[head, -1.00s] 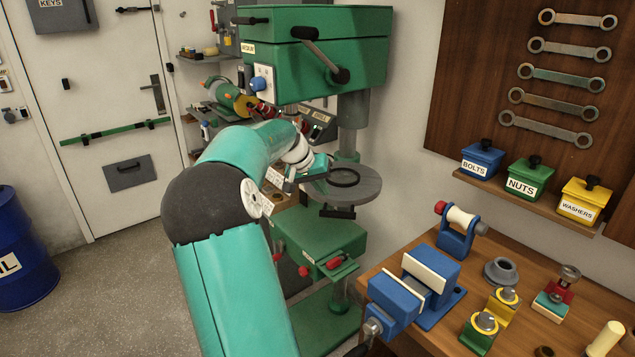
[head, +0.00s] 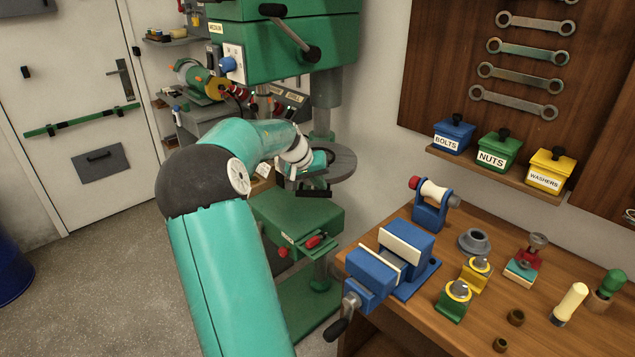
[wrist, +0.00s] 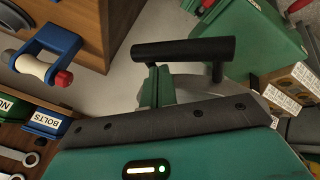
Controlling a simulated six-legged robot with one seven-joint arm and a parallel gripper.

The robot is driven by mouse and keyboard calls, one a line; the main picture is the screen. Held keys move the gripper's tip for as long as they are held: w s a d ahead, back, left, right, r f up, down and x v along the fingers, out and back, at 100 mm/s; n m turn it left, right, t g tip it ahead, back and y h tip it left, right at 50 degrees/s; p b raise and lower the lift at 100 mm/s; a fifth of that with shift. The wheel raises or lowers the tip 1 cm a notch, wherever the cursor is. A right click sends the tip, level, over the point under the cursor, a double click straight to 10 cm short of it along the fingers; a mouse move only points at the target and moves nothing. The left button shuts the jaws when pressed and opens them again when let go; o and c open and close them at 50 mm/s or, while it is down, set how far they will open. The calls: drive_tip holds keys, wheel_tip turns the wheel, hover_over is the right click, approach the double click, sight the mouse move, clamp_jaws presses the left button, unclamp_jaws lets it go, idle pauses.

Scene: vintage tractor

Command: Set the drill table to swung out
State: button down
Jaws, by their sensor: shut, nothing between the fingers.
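The green drill press (head: 285,50) stands behind my arm. Its round grey drill table (head: 343,167) sits low on the column, its left part hidden by my gripper. A black bar handle (head: 313,192) shows below the table's front edge. In the wrist view the handle (wrist: 185,50) lies across the upper middle, with a short post at its right end. My gripper (head: 322,160) is at the table's front left, just above the handle. In the wrist view its shut, empty fingers (wrist: 153,80) reach up to the bar's left part; I cannot tell if they touch it.
A workbench (head: 430,320) with a blue vise (head: 390,262) stands at the right. A green block with a red handle (head: 300,225) is below the table. A bench grinder (head: 205,85) is behind. Open floor (head: 110,260) lies to the left.

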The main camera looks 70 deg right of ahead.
sight(339, 181)
drive_tip(key=s, duration=0.1)
drive_tip(key=s+d, duration=0.1)
drive_tip(key=s, duration=0.1)
drive_tip(key=s+d, duration=0.1)
drive_tip(key=s, duration=0.1)
drive_tip(key=shift+s, duration=0.15)
drive_tip(key=shift+s, duration=0.1)
